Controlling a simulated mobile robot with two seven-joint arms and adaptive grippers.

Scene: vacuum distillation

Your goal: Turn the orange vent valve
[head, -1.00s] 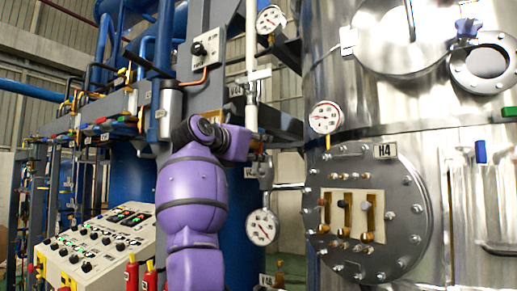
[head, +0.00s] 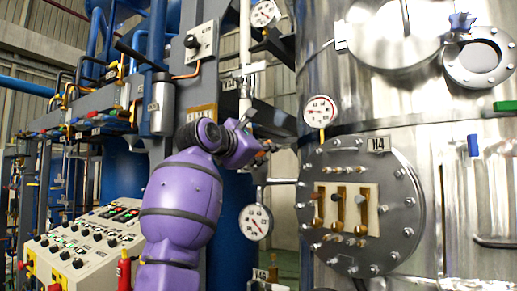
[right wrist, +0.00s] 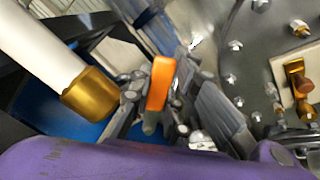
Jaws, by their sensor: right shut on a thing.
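The orange vent valve handle (right wrist: 160,83) stands up in the middle of the right wrist view. My right gripper (right wrist: 158,98) has its dark fingers on both sides of the handle and is shut on it. In the head view my purple right arm reaches up to the pipework left of the steel vessel. There its wrist hides most of the gripper, and I cannot make out the valve clearly. My left gripper is in neither view.
A white pipe with a brass end (right wrist: 90,95) is close left of the gripper. The steel vessel's round H4 flange (head: 345,245), with bolts and brass fittings, is to the right. Pressure gauges (head: 320,111) and (head: 256,222) are near the arm. A control panel (head: 85,250) stands lower left.

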